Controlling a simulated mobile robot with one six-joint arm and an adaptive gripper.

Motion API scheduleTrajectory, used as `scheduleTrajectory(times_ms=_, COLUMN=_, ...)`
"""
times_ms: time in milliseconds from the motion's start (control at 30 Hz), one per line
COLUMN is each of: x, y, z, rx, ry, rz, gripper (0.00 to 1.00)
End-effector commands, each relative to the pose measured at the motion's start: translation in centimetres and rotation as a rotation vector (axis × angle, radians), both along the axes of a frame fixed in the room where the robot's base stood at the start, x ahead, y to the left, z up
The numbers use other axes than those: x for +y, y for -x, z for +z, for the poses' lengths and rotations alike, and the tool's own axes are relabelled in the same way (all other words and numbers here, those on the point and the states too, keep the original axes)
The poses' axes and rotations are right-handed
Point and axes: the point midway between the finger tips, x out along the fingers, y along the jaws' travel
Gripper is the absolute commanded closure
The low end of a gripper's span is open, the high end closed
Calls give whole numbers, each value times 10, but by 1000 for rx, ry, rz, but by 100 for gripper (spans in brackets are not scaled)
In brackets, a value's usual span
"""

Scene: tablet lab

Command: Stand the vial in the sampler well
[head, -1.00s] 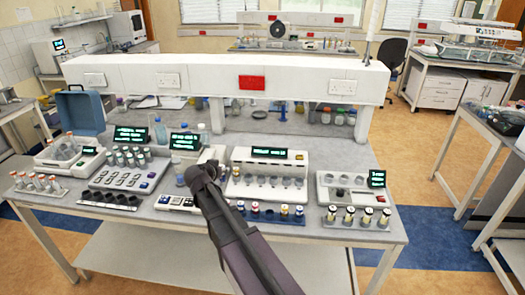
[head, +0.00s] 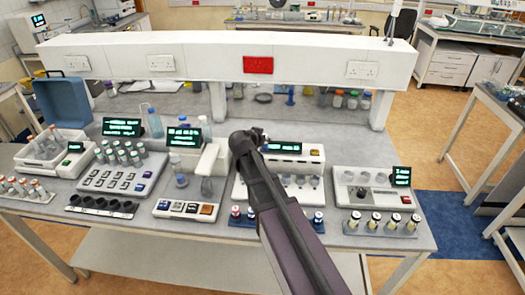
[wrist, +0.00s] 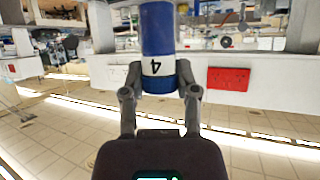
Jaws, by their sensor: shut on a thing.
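My gripper (head: 247,141) is raised over the left end of a white, box-shaped instrument with a row of round wells (head: 312,168). In the wrist view my gripper (wrist: 159,88) is shut on a blue vial (wrist: 158,30) with a white band marked 4. The vial runs out of the top of that view, so its upper end is hidden; in the head view I cannot make it out. My arm covers part of the instrument and of the vial rack (head: 334,226) before it. Which well is the sampler well I cannot tell.
A clear cup stand (head: 180,178) is left of my gripper, with a keypad instrument (head: 120,178) further left. A low device (head: 375,183) with dark-capped vials before it stands at the right. A white shelf beam (head: 210,60) runs behind.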

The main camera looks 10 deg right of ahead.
Motion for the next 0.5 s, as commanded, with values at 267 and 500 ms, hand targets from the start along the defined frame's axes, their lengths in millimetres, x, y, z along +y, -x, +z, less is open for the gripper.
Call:
scheduleTrajectory(times_ms=267, x=-7, y=1, z=0, rx=0, ry=0, rz=-9, gripper=99)
scheduleTrajectory(times_ms=500, x=-8, y=0, z=0, rx=0, ry=0, rz=-10, gripper=99)
